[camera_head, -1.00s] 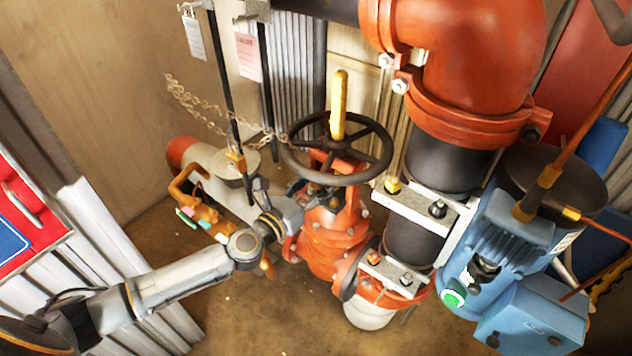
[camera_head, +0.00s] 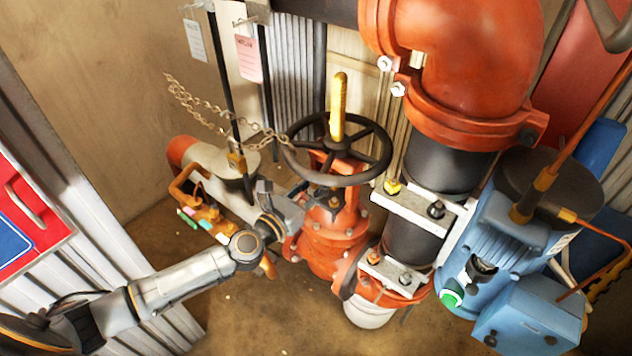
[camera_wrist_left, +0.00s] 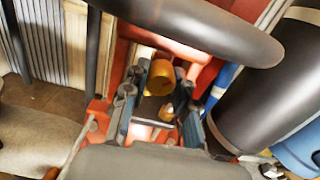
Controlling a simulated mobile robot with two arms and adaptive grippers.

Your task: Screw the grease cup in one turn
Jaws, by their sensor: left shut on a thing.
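The grease cup (camera_wrist_left: 161,76) is a small brass-yellow cup on the red valve (camera_wrist_left: 118,60), seen in the left wrist view below the dark handwheel rim. My left gripper (camera_wrist_left: 157,90) has its two dark fingers on either side of the cup and is shut on it. A second brass part (camera_wrist_left: 167,112) shows lower between the fingers. In the head view my left arm reaches in from the left to the red gate valve (camera_head: 333,238), under the black handwheel (camera_head: 378,150). I cannot make out the cup there. My right gripper is in neither view.
The handwheel has an upright yellow handle (camera_head: 338,105) and sits just above my left gripper. A chain (camera_head: 205,107) hangs behind it. A blue pump motor (camera_head: 505,240) and thick pipes stand to the right. A red cabinet (camera_head: 30,215) is at the left.

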